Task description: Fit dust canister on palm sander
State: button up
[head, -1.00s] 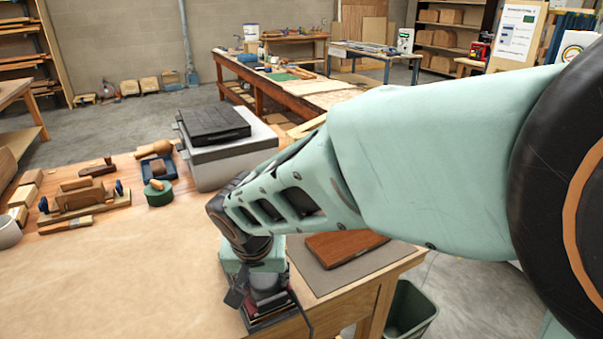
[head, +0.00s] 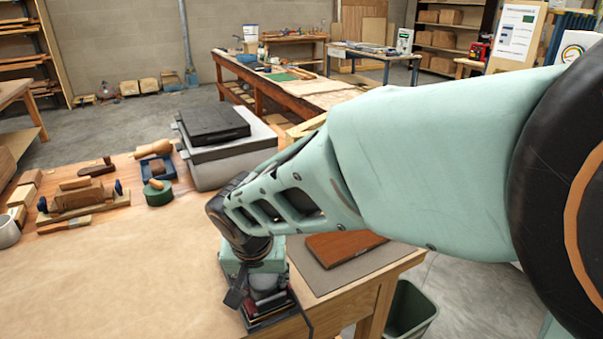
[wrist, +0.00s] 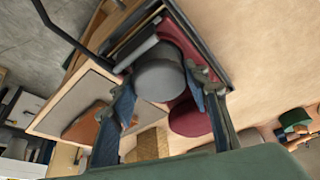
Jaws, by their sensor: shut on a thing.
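The palm sander (head: 268,316) is at the table's front edge, below my gripper in the head view. In the wrist view its dark red body (wrist: 206,52) and rounded red top (wrist: 190,119) show behind and beside the canister. The grey cylindrical dust canister (wrist: 160,76) is between the fingertips of my gripper (wrist: 163,80), which is shut on it. The canister is right against the sander in the picture. Whether it is seated on the sander's port cannot be told, as the joint is hidden. The head view also shows the canister (head: 265,282), partly covered.
A dark cord (wrist: 60,24) runs from the sander. A grey mat (head: 318,275) with a brown wooden board (head: 343,246) lies to the right. A grey case (head: 215,165) and hand tools stand behind. The paper-covered table left of the sander is clear.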

dwell(0.4)
jog(key=o, duration=1.2)
jog(key=shift+r+p, duration=2.25)
jog(key=shift+r, duration=1.4)
